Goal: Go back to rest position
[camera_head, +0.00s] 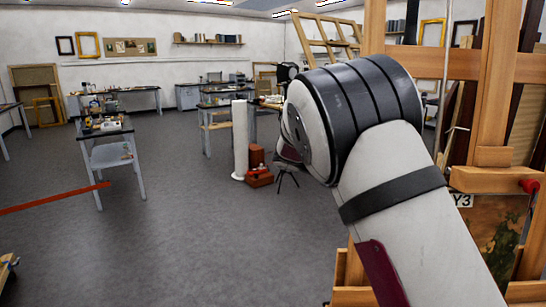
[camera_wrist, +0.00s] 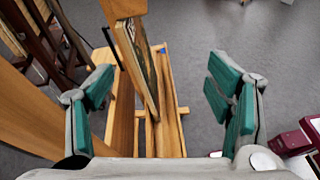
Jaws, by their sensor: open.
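My gripper (camera_wrist: 162,100) shows in the wrist view with its two teal-padded fingers spread wide apart. It is open, and nothing is held between the pads. Between and beyond the fingers stands a wooden easel (camera_wrist: 174,120) with a panel (camera_wrist: 138,65) seen nearly edge-on. I cannot tell the exact distance from the fingers to the easel. In the head view my white and black arm fills the centre right, and the gripper is hidden. The easel (camera_head: 492,90) rises behind my arm at the right, with a painted panel (camera_head: 490,235) low on it.
Open grey floor (camera_head: 190,235) spreads at the left and centre. A narrow worktable (camera_head: 112,155) stands at the left, with more benches behind. A white column (camera_head: 240,140) and red-brown boxes (camera_head: 258,168) stand mid-room. More frames lean at the wrist view's upper left.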

